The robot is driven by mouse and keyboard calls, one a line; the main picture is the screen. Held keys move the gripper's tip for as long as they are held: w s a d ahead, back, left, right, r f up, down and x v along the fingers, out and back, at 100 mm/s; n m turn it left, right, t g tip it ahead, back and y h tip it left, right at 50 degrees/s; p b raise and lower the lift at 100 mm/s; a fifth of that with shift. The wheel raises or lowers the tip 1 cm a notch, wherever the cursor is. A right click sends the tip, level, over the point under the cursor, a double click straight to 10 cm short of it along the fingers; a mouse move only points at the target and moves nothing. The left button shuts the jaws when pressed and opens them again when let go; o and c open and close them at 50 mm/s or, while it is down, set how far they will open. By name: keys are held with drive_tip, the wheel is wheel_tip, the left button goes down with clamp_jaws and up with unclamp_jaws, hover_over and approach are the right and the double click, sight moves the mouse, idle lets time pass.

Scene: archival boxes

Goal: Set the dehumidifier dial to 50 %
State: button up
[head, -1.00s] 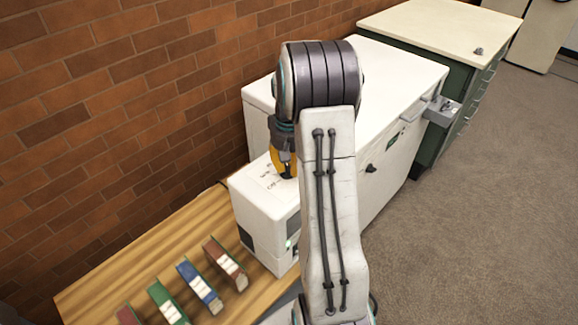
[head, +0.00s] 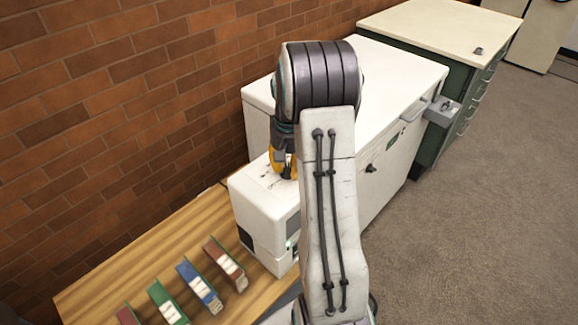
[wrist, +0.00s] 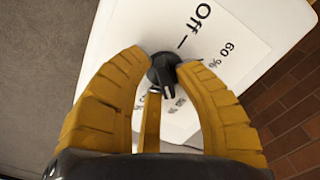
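The dehumidifier (head: 262,217) is a white box with a printed label on top. Its dark dial (wrist: 166,76) is a round knob with a raised bar, seen in the wrist view. My gripper (wrist: 164,66) has its yellow fingertips at the dial's left and right edges, apparently shut on it. The printed label (wrist: 252,62) reads "Off" and "60 %" above and right of the dial; other marks below are partly covered by the fingers. The dial's exact setting cannot be read. In the head view my gripper (head: 284,172) is over the box top, and the dial is hidden.
The box stands on a wooden table (head: 160,262) with several coloured binders (head: 200,287) at the front left. A large white chest (head: 400,82) stands behind it, a green cabinet (head: 440,28) beyond. A brick wall (head: 120,110) runs along the left.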

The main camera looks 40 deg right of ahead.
drive_tip(key=o, duration=0.3)
wheel_tip(320, 180, up, 12)
idle(0.8)
drive_tip(key=shift+w, duration=0.1)
idle(0.4)
